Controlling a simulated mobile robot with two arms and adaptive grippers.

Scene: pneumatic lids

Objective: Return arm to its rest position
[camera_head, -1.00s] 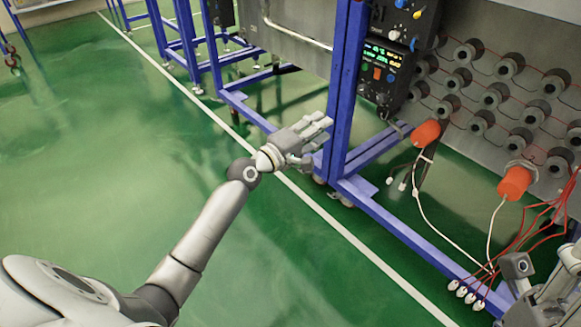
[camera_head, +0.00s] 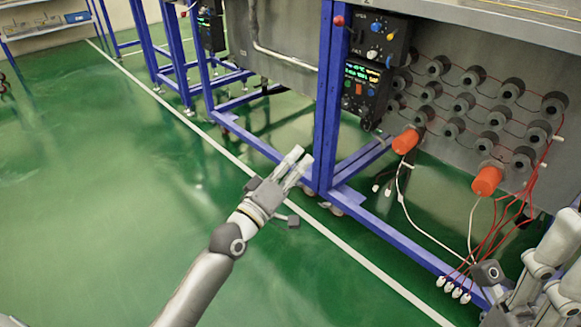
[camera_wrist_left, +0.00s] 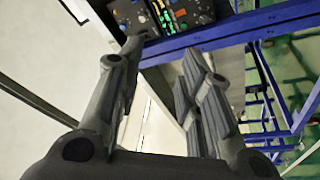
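My left arm (camera_head: 205,280) reaches up from the bottom of the head view. My left gripper (camera_head: 299,158) is in front of the blue frame post, over the green floor near the white line. In the left wrist view, its fingers (camera_wrist_left: 160,55) stand apart with nothing between them, so it is open and empty. Parts of my right arm (camera_head: 550,265) show at the lower right edge of the head view. Whether its gripper is open or shut is not clear.
A blue frame (camera_head: 328,95) carries a control box (camera_head: 362,85) and a grey panel with several round black fittings. Two orange caps (camera_head: 405,142) (camera_head: 487,180) with white and red cables hang at the right. The green floor (camera_head: 110,210) at the left is clear.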

